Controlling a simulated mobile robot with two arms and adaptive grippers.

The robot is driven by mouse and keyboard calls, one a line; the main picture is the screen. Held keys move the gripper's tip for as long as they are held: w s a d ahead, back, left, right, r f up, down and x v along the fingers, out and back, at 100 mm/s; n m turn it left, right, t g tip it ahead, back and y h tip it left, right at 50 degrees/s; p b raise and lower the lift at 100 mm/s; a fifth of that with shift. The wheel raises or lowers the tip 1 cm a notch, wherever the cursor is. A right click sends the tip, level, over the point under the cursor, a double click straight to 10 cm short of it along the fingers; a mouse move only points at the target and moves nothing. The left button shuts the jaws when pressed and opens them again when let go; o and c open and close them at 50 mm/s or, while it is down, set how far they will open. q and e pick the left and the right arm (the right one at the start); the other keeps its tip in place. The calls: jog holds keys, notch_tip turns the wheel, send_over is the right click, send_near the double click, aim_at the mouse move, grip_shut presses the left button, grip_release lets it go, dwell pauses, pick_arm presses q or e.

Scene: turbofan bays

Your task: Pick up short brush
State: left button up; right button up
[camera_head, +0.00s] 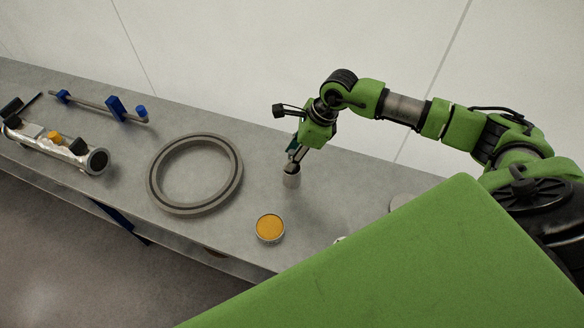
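No short brush can be made out clearly. The fingers are too small in view to tell whether they are open or shut on something. My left gripper is out of view.
On the grey bench (120,170) lie a large grey ring (236,172), a round tin with orange contents (270,228), a metal tube assembly (70,153) and a rod with blue holders (90,103). A pale wall stands behind. My green body covers the lower right.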

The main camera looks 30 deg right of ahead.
grip_shut()
jog(key=shift+r, duration=0.15)
